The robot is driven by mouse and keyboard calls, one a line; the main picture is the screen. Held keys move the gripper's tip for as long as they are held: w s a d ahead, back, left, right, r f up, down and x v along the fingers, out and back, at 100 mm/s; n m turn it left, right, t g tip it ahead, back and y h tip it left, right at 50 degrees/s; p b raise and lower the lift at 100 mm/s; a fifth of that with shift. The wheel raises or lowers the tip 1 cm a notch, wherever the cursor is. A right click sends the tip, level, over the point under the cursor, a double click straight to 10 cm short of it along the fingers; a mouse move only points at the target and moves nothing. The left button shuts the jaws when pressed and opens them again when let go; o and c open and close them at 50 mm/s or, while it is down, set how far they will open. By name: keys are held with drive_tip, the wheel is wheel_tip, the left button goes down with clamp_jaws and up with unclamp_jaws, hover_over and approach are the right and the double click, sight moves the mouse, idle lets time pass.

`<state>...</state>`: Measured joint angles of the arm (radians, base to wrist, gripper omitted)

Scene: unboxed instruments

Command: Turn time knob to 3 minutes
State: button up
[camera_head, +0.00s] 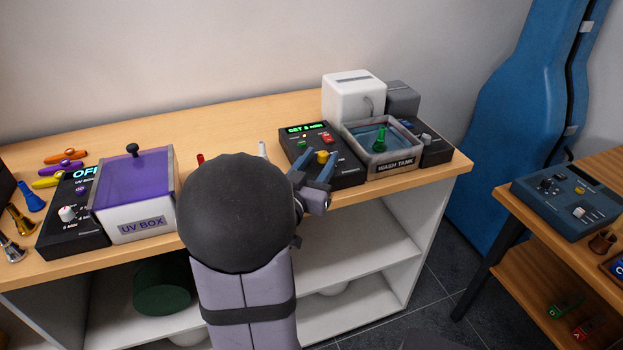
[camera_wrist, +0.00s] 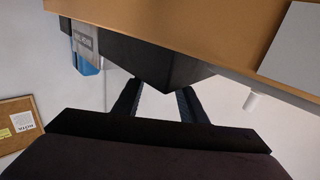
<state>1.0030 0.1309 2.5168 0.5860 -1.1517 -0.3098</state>
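A black control box (camera_head: 345,171) stands left of the wash tank (camera_head: 392,166). Its green display (camera_head: 304,128) appears to read "SET 3 MIN". A yellow-orange knob (camera_head: 321,157) and a red button (camera_head: 326,138) sit on its top. My gripper (camera_head: 314,172) is at the box's front edge, its fingers apart beside the knob; I cannot tell whether they touch it. In the wrist view my gripper (camera_wrist: 158,90) shows two separated fingers with a dark box (camera_wrist: 150,62) beyond them; no knob shows there. A UV box (camera_head: 140,222) has its own black panel with a white knob (camera_head: 67,213).
A white device (camera_head: 353,97) stands behind the tank, and another black panel (camera_head: 432,146) is right of it. A blue instrument case (camera_head: 515,120) leans at the right. A side table holds a blue box (camera_head: 565,200). The back of the bench (camera_head: 230,122) is clear.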

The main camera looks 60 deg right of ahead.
sight(311, 173)
drive_tip(key=shift+a+f+b, duration=0.15)
drive_tip(key=shift+f+b, duration=0.15)
drive_tip(key=shift+b, duration=0.25)
drive_tip(key=a+b, duration=0.1)
drive_tip(key=b, duration=0.4)
drive_tip(key=shift+a, duration=0.4)
drive_tip(key=shift+a+r, duration=0.25)
drive_tip(key=shift+a, duration=0.4)
drive_tip(key=shift+a+b, duration=0.4)
drive_tip(key=shift+a, duration=0.2)
